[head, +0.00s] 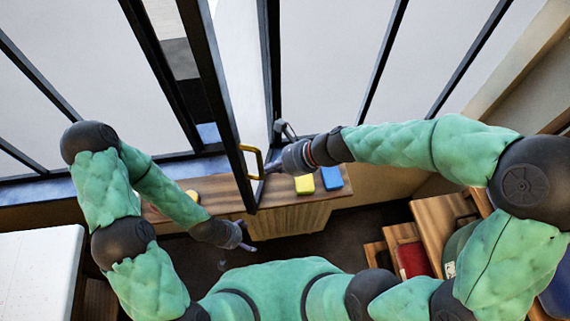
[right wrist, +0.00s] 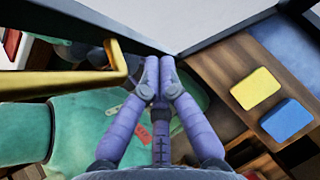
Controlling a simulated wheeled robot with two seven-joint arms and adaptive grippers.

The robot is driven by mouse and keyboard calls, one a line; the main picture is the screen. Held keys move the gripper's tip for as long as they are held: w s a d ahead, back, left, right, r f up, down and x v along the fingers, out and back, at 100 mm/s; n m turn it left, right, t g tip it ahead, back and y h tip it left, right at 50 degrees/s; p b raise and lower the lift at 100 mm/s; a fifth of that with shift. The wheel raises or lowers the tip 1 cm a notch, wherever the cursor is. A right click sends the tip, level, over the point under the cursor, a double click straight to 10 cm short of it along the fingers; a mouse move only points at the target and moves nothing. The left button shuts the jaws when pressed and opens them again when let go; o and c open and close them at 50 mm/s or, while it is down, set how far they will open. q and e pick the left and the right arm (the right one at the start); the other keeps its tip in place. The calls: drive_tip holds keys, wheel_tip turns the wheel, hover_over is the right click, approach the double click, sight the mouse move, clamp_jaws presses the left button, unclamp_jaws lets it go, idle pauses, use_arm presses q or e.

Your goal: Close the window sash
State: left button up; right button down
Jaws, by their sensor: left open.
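The window sash (head: 222,105) stands swung inward, its dark edge reaching over the wooden counter. A yellow handle (head: 251,161) is fixed on that edge. My right gripper (head: 268,168) is just right of the handle, beside the sash. In the right wrist view, my right gripper's fingertips (right wrist: 160,68) are together with nothing visible between them. The yellow handle (right wrist: 62,84) lies to their left, outside the fingers, and the sash's dark bottom edge (right wrist: 125,38) is just beyond them. My left gripper (head: 238,240) is open and empty, low in front of the counter.
On the counter (head: 232,196) lie a yellow block (head: 304,184) and a blue block (head: 332,177), right of the sash, and a round yellow thing (head: 192,195) at left. A white table (head: 40,270) stands at left. Wooden boxes (head: 440,225) stand at right.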

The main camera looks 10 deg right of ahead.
drive_tip(key=a, duration=0.1)
drive_tip(key=w+a, duration=0.1)
drive_tip(key=a, duration=0.2)
drive_tip(key=shift+w+f, duration=0.15)
drive_tip(key=shift+w, duration=0.1)
drive_tip(key=shift+a, duration=0.15)
drive_tip(key=w+a+m+t+h, duration=0.35)
drive_tip(key=w+a+m, duration=0.4)
drive_tip(key=a, duration=0.45)
drive_tip(key=w+a+m+t+h+p, duration=0.1)
drive_tip(key=w+a+m+h+p, duration=0.1)
drive_tip(key=w, duration=0.5)
drive_tip(key=w+a+m+t+h+p, duration=0.1)
drive_tip(key=w+a+m+h+p, duration=0.1)
drive_tip(key=w, duration=0.6)
drive_tip(key=a+m+h, duration=0.1)
drive_tip(key=m, duration=0.1)
drive_tip(key=shift+w+m, duration=0.3)
drive_tip(key=shift+m, duration=0.05)
drive_tip(key=shift+w, duration=0.1)
